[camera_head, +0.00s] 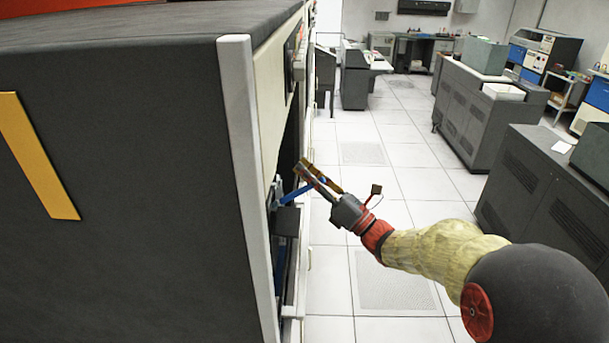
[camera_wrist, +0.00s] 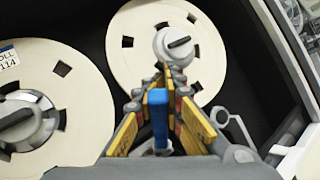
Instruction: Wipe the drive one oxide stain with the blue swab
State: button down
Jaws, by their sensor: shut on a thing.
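My gripper (camera_head: 318,180) reaches into the open front of a large dark cabinet. It is shut on the blue swab (camera_head: 296,192), which sticks out from between the fingers toward the cabinet. In the wrist view, my gripper (camera_wrist: 161,92) has its yellow-padded fingers on both sides of the blue swab (camera_wrist: 158,112). Beyond the fingers are two pale tape reels, one at upper centre (camera_wrist: 130,32) and one at left (camera_wrist: 85,110), on a dark panel. I cannot make out an oxide stain in either view; the fingers and swab hide part of the panel.
The cabinet (camera_head: 120,180) fills the left, with a pale vertical edge post (camera_head: 247,190) close to my gripper. The tiled floor (camera_head: 385,210) is clear in the middle. Grey machines (camera_head: 545,185) stand along the right. Desks and consoles (camera_head: 357,75) stand at the back.

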jog(key=shift+s+a+p, duration=0.2)
jog(key=shift+s+p, duration=0.3)
jog(key=shift+s, duration=1.75)
jog(key=shift+w, duration=0.1)
jog(key=w, duration=0.5)
jog(key=shift+w+d, duration=0.1)
jog(key=shift+w, duration=0.15)
jog(key=shift+s, duration=0.1)
jog(key=s, duration=0.5)
jog(key=shift+s, duration=0.2)
